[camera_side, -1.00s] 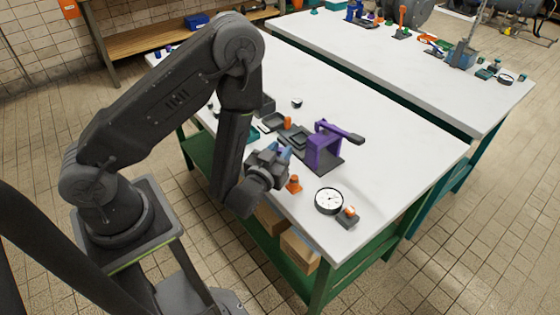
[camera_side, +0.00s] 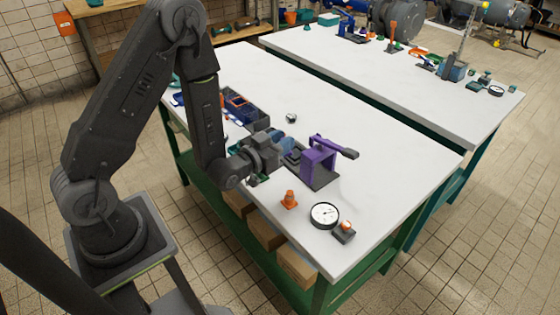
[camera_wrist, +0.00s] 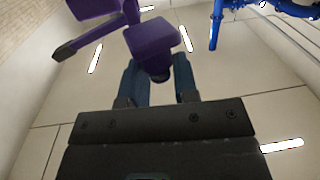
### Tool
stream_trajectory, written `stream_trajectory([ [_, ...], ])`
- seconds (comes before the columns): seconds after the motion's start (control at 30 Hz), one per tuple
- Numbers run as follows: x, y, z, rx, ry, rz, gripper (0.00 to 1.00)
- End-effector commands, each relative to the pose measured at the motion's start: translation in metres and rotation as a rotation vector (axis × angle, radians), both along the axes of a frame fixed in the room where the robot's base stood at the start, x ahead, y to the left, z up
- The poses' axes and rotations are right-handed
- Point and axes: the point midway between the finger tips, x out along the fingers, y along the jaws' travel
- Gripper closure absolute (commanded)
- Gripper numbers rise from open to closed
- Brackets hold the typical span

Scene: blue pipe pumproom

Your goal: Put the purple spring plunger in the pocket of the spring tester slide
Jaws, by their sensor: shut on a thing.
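The purple spring tester (camera_side: 318,160) stands on a dark base on the white table, with its lever pointing right. A dark slide block (camera_side: 293,156) lies at its left side; its pocket is hidden from me. My gripper (camera_side: 286,145) points right at the tester, its blue fingers just above or beside the slide. In the wrist view the tester (camera_wrist: 95,8) is at upper left, and my gripper's fingers (camera_wrist: 155,80) flank a dark purple piece (camera_wrist: 160,73). I cannot tell there whether this is the purple spring plunger or the tester's own part.
An orange cone (camera_side: 289,199), a round dial gauge (camera_side: 325,215) and a small dark block with an orange top (camera_side: 344,232) stand near the front edge. A dark blue tray (camera_side: 243,108) and a small metal knob (camera_side: 291,118) are behind. The table's right part is clear.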

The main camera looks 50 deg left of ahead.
Motion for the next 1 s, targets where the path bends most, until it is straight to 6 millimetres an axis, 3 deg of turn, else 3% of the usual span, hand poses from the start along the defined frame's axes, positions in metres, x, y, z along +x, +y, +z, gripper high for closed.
stream_trajectory([
  [0.33, 0.001, 0.002, 0.002, 0.009, -0.005, -0.057, 0.98],
  [0.7, -0.016, -0.019, -0.005, -0.006, 0.008, 0.2, 0.98],
  [1.0, -0.035, -0.021, -0.005, 0.014, -0.003, 0.341, 0.98],
])
